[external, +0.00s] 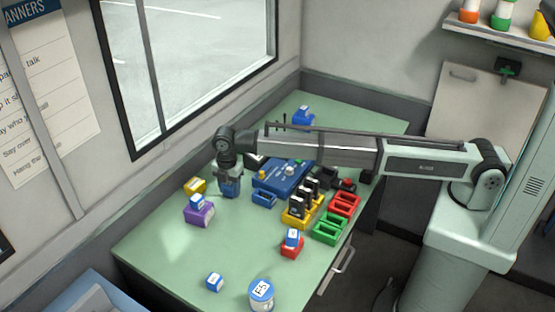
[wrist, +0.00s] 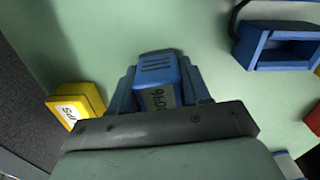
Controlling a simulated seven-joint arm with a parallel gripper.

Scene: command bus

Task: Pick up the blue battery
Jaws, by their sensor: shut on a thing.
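The blue battery (wrist: 158,70) has a ribbed end and a pale printed label, and it sits between my fingers in the wrist view. My gripper (wrist: 155,90) is shut on it. In the external view my gripper (external: 229,184) points down over the left part of the green table, with the blue battery (external: 231,190) mostly hidden by the fingers. I cannot tell whether the battery touches the table.
A yellow block (external: 194,186) and a purple block (external: 199,212) are close on the left. An empty blue holder (external: 264,199) and a large blue unit (external: 285,176) are to the right. Yellow (external: 297,215), red and green holders stand farther right.

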